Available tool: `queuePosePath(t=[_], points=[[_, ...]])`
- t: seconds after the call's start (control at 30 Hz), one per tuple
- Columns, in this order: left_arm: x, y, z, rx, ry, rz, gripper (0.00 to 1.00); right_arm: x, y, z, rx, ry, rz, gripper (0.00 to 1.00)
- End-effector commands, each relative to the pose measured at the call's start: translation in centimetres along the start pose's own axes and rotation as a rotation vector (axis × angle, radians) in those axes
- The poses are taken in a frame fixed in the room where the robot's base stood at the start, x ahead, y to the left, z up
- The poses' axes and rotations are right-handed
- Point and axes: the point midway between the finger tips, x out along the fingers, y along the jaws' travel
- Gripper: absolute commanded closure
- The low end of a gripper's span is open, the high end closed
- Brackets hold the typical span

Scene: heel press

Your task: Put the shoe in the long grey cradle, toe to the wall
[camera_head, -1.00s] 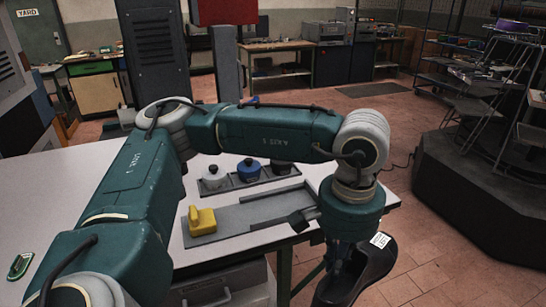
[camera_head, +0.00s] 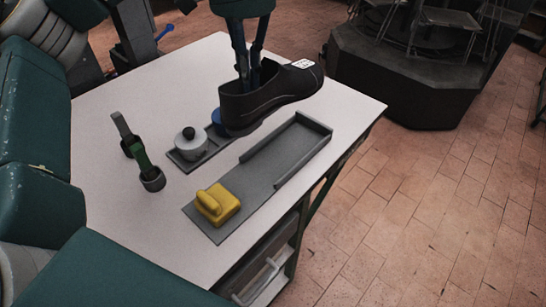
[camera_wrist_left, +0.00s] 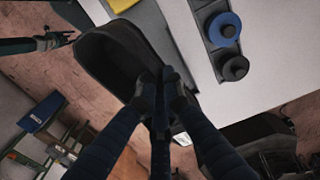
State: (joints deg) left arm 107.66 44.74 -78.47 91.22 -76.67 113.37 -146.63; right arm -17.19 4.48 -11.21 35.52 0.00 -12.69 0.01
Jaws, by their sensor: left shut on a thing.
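The dark brown shoe (camera_head: 265,99) hangs above the table with its toe and white label to the right. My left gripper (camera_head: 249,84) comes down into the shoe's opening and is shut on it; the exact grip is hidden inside. In the left wrist view the fingers (camera_wrist_left: 164,88) meet at the rim of the shoe (camera_wrist_left: 112,58). The long grey cradle (camera_head: 262,174) lies below, in front of the shoe and apart from it. Raised walls show at its right part. What looks like my right gripper (camera_wrist_left: 52,42) shows at the left of the wrist view; its jaws are unclear.
A yellow block with a handle (camera_head: 217,203) sits on the cradle's near left end. The table's right edge is close to the cradle.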

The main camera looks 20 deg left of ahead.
Motion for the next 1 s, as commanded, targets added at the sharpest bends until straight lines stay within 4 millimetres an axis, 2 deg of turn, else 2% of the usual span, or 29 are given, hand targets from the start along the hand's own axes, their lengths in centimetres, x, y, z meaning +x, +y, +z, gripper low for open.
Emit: queuePosePath(t=[0.07,0.17,0.37,0.6,0.8,1.0], points=[[-0.9,-0.3,-0.1,0.024,0.000,0.008,1.00,0.1,0.8,0.2,0.000,-0.002,0.009,0.60],[-0.2,-0.4,-0.1,0.040,-0.005,0.012,1.00,0.4,1.3,0.3,-0.002,-0.003,0.015,0.60],[4.8,-0.4,0.0,0.041,-0.009,0.015,1.00,1.4,1.2,0.4,-0.006,-0.003,0.014,0.60],[10.9,-0.3,0.1,0.040,-0.008,0.014,1.00,2.0,-0.8,0.0,-0.004,0.003,-0.009,0.60],[13.7,-0.3,0.0,0.038,-0.004,0.010,1.00,1.0,-1.0,-0.1,-0.006,0.004,-0.011,0.60],[15.4,-0.3,0.0,0.037,-0.004,0.010,1.00,0.7,-0.3,0.0,-0.006,0.002,-0.004,0.60]])
